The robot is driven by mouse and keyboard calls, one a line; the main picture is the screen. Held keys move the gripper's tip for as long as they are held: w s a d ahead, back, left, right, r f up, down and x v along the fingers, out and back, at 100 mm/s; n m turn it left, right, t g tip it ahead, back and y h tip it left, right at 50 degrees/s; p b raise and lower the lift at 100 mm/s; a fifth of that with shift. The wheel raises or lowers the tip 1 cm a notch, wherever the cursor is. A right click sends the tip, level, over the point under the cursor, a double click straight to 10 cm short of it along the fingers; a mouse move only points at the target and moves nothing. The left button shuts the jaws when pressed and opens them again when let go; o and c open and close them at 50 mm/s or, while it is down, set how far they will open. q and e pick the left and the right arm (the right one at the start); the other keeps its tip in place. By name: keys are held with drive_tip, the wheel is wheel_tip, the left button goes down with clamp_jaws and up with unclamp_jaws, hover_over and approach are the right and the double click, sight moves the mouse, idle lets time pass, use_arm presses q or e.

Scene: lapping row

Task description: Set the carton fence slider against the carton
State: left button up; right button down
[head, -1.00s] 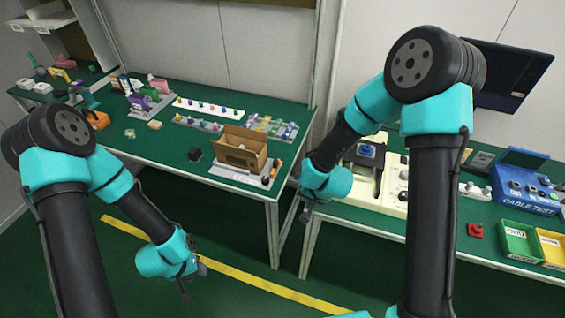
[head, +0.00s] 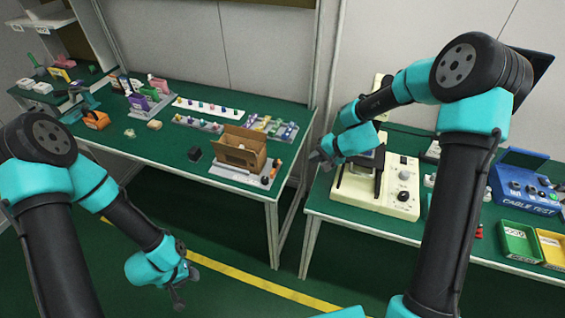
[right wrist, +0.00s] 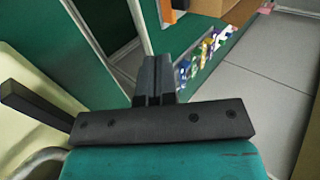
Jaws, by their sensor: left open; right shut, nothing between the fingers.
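The open brown carton (head: 236,156) sits on a grey labelled base plate (head: 228,175) near the front right corner of the left table. Beside its right end are an orange piece (head: 274,169) and a dark knob (head: 265,181); which part is the fence slider I cannot tell. My right gripper (head: 318,160) is shut and empty, to the right of the carton and apart from it. Its closed fingers (right wrist: 155,78) fill the middle of the right wrist view. There a brown surface (right wrist: 212,7), likely the carton, is cut by the top edge. My left gripper (head: 180,293) is open, low in front of the table.
A black block (head: 195,154) stands left of the carton. Racks of coloured parts (head: 270,127) lie behind it. A gap separates the left table from the right one, where a cream machine (head: 402,184) and a blue cable tester (head: 527,189) stand.

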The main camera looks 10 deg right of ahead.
drive_tip(key=shift+a+f, duration=0.1)
approach(277, 165)
drive_tip(key=x, duration=0.6)
drive_tip(key=shift+d+f, duration=0.25)
drive_tip(key=shift+d, duration=0.05)
drive_tip(key=shift+w+a, duration=0.25)
drive_tip(key=shift+a, duration=0.15)
